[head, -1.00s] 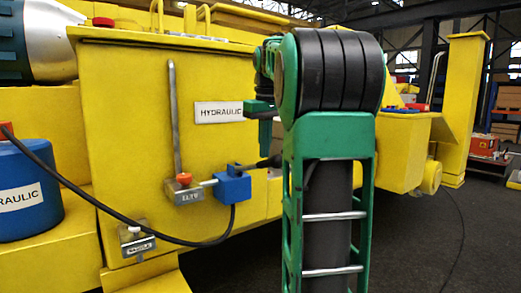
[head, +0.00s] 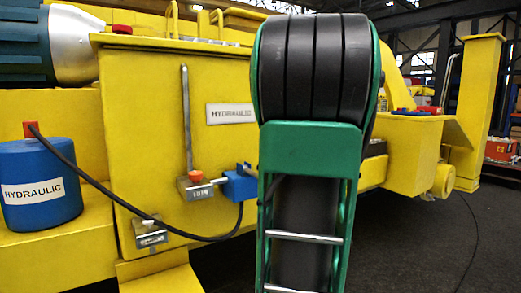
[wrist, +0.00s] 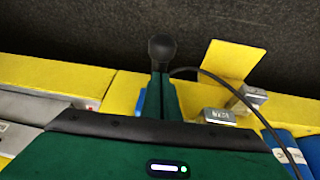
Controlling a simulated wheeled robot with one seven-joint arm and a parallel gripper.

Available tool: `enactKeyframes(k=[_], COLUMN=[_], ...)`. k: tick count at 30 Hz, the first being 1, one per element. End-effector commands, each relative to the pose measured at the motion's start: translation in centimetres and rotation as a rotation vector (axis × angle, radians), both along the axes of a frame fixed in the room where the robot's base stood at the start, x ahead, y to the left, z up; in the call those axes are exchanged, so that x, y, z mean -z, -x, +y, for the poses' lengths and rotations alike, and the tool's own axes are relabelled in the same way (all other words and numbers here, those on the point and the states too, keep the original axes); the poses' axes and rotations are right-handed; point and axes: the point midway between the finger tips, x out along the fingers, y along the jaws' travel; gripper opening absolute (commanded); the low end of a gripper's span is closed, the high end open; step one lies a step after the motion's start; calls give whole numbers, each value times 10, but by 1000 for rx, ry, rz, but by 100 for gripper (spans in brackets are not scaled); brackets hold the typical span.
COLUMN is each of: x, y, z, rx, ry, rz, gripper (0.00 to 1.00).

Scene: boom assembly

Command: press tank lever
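The yellow tank (head: 150,110) has a HYDRAULIC plate (head: 231,113). On its face a tall grey bar rises from a silver block with a red cap (head: 195,184). A rod joins this block to a blue block (head: 240,184) with a black cable. A lower silver block (head: 151,234) sits to the left. In the wrist view a black round knob (wrist: 162,48) shows just past my gripper's tips. My gripper (wrist: 161,76) has its green fingers side by side with only a thin seam. I cannot tell whether they touch the knob. My arm hides the gripper in the head view.
A blue HYDRAULIC drum (head: 40,185) stands at left on a yellow ledge, with the black cable (head: 110,195) running from it across the tank face. A yellow post (head: 480,110) stands at right. Dark floor (head: 420,250) is open at lower right.

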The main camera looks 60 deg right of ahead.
Motion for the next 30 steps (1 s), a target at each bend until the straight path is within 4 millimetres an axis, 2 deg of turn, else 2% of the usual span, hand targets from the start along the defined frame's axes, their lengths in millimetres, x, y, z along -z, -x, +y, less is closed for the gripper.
enactKeyframes(k=[3, 6, 18, 23, 26, 30], x=[20, 28, 34, 24, 9, -21], y=[3, 5, 8, 6, 5, 3], z=[3, 3, 2, 4, 7, 13], rx=[0, 0, 5, 5, 2, -4], ry=[-7, -7, -16, -11, -3, 13], rz=[5, 7, 15, 11, 7, -2], gripper=[0, 0, 0, 0, 0, 0])
